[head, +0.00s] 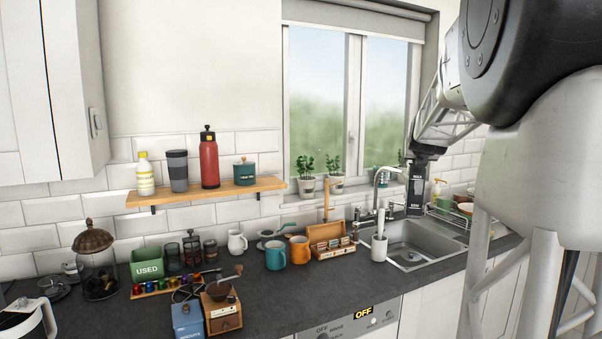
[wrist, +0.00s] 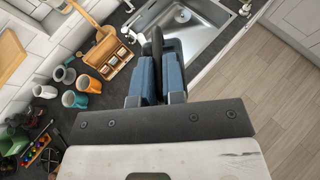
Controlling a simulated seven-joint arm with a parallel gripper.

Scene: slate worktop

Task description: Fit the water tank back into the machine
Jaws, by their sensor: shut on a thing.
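My gripper (head: 414,208) hangs over the sink in the head view, pointing down. In the wrist view my gripper (wrist: 158,72) has its blue pads close together on a dark, narrow thing (wrist: 156,42).
The sink (head: 412,258) lies below my gripper; its tap (head: 381,180) is close by. A white utensil pot (head: 379,247), wooden box (head: 330,240), orange mug (head: 299,250) and teal mug (head: 275,257) stand left of it. A shelf (head: 205,192) holds bottles.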

